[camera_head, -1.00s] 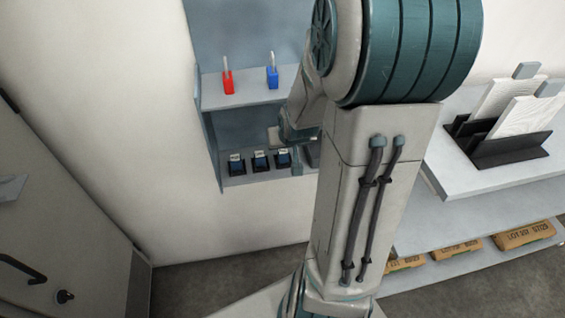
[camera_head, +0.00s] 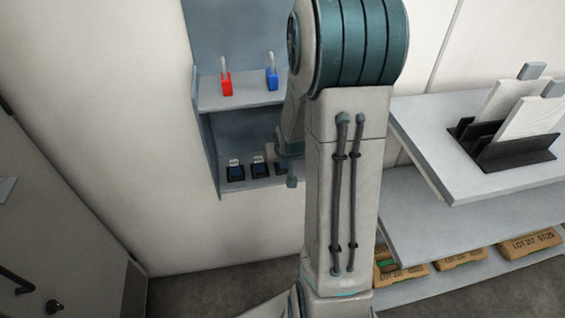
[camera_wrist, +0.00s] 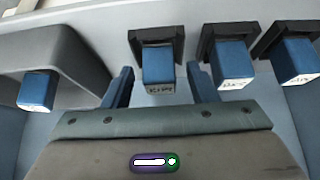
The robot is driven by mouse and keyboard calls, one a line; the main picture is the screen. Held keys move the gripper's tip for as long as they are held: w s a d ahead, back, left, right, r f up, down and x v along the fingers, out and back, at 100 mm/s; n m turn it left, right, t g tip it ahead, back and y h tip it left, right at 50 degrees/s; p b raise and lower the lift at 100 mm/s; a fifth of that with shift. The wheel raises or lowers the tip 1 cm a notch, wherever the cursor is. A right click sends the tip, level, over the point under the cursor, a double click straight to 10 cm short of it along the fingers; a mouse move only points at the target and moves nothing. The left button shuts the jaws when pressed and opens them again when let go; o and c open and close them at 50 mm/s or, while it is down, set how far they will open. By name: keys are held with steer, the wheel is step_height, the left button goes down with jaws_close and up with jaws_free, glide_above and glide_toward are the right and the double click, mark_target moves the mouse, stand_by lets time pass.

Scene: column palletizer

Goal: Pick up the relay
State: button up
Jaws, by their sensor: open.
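Three blue relays sit in black sockets on the lower shelf of the wall unit. In the wrist view one relay (camera_wrist: 158,67) appears between the two fingertips of my gripper (camera_wrist: 159,76), with a gap on each side; its label looks upside down. Two more relays (camera_wrist: 232,65) (camera_wrist: 293,62) sit to its right. Another blue block (camera_wrist: 38,90) is in a grey bin (camera_wrist: 62,55) at the left. In the head view my gripper (camera_head: 289,165) is at the right end of the relay row, partly hiding the rightmost relay. My gripper is open and empty.
A red padlock (camera_head: 226,84) and a blue padlock (camera_head: 272,79) stand on the shelf (camera_head: 247,99) above the relays. At right, a bench (camera_head: 425,130) carries a black rack (camera_head: 515,152) with white plates. Cardboard boxes (camera_head: 530,243) lie below it.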

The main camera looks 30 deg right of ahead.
steer(key=shift+c, duration=0.3)
steer(key=c, duration=1)
steer(key=shift+r, duration=0.15)
